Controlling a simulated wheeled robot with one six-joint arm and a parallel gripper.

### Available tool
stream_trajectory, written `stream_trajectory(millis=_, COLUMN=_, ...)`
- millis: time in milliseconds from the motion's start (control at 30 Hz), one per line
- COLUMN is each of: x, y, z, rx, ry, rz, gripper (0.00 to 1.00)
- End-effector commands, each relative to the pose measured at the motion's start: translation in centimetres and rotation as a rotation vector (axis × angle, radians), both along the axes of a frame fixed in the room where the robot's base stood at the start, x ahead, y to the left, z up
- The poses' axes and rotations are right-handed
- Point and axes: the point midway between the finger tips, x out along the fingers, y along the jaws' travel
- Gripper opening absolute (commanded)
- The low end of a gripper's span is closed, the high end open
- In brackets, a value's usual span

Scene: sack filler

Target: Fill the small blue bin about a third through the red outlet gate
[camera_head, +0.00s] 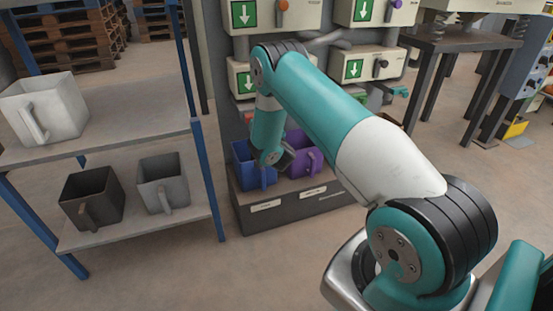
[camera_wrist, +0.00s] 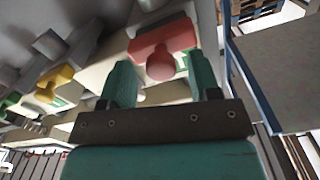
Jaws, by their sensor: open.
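The small blue bin (camera_head: 243,168) stands on the dark base of the filler, beside a purple bin (camera_head: 303,158). My gripper (camera_head: 274,158) is low in front of the filler, overlapping the blue bin's right side in the head view; my arm hides part of the outlets above. In the wrist view my gripper (camera_wrist: 160,68) is open, its two teal fingers spread apart. The red outlet gate (camera_wrist: 165,40) with its round red knob shows between and beyond the fingertips. I cannot tell whether the fingers touch it. The blue bin's inside is too small to read.
Outlets with green arrow labels (camera_head: 243,14) and coloured knobs line the filler. A yellow knob (camera_wrist: 55,82) is left of the red one. A blue-framed shelf (camera_head: 130,117) at left holds white, black and grey bins. A table (camera_head: 460,42) stands at right. Front floor is clear.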

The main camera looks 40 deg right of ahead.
Motion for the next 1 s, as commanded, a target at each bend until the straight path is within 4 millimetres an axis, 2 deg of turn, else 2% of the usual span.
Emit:
stream_trajectory(millis=33, x=-0.3, y=0.2, z=-0.9, rx=-0.001, ry=-0.001, rz=0.002, gripper=0.57)
stream_trajectory(millis=567, x=-4.2, y=1.6, z=-0.8, rx=-0.002, ry=-0.004, rz=0.002, gripper=0.57)
stream_trajectory(millis=1000, x=-9.4, y=3.5, z=-0.8, rx=-0.001, ry=-0.005, rz=0.003, gripper=0.57)
